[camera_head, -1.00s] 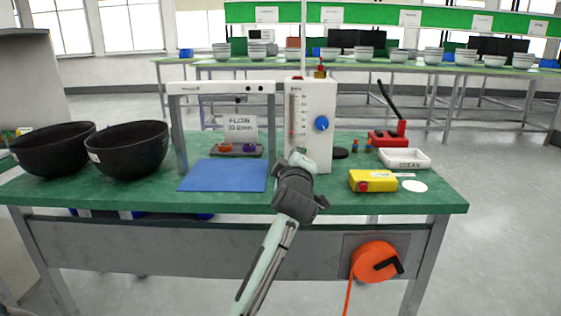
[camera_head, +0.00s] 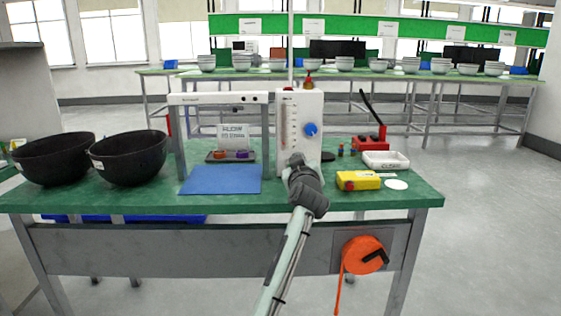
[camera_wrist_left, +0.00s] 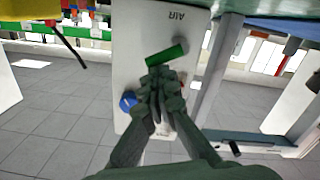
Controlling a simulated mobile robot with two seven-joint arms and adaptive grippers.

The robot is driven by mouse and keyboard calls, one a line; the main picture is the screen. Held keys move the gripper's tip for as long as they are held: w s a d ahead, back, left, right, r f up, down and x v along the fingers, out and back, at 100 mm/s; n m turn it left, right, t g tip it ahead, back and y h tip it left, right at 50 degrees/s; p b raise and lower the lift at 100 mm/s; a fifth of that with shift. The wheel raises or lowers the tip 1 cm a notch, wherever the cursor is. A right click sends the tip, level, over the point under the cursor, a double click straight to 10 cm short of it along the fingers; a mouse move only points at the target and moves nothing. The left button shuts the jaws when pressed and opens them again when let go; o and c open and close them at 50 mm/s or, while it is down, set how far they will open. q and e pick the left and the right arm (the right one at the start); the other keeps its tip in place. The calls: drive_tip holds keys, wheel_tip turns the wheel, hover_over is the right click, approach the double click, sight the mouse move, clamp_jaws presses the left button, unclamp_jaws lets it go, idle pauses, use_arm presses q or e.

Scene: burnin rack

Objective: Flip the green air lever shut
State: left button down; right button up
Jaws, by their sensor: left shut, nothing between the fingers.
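The white flow panel (camera_head: 312,130) with a scale and a blue knob (camera_head: 311,129) stands upright on the green bench. In the left wrist view the green air lever (camera_wrist_left: 166,55) lies slantwise on the white panel face (camera_wrist_left: 133,45), near the upside-down "AIR" lettering (camera_wrist_left: 177,15). My left gripper (camera_head: 295,160) is in front of the panel's lower part and hides the lever in the head view. In the left wrist view its closed, empty fingertips (camera_wrist_left: 160,72) are right beside the lever; I cannot tell whether they touch it. My right gripper is not in view.
A white frame (camera_head: 218,98) and a blue mat (camera_head: 221,180) are left of the panel, with two black bowls (camera_head: 129,158) further left. A yellow box (camera_head: 358,181), white tray (camera_head: 386,160) and red device (camera_head: 370,141) are right. An orange reel (camera_head: 364,255) hangs in front.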

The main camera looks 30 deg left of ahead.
use_arm(q)
drive_tip(key=shift+w+f+m, duration=0.1)
drive_tip(key=shift+f+m, duration=0.05)
drive_tip(key=shift+m, duration=0.45)
drive_tip(key=shift+w+d+f+m, duration=0.2)
drive_tip(key=shift+f+m, duration=0.1)
drive_tip(key=shift+m, duration=0.6)
drive_tip(key=shift+d+f+m+y+p, duration=0.15)
drive_tip(key=shift+m+y+p, duration=0.2)
drive_tip(key=shift+m, duration=0.25)
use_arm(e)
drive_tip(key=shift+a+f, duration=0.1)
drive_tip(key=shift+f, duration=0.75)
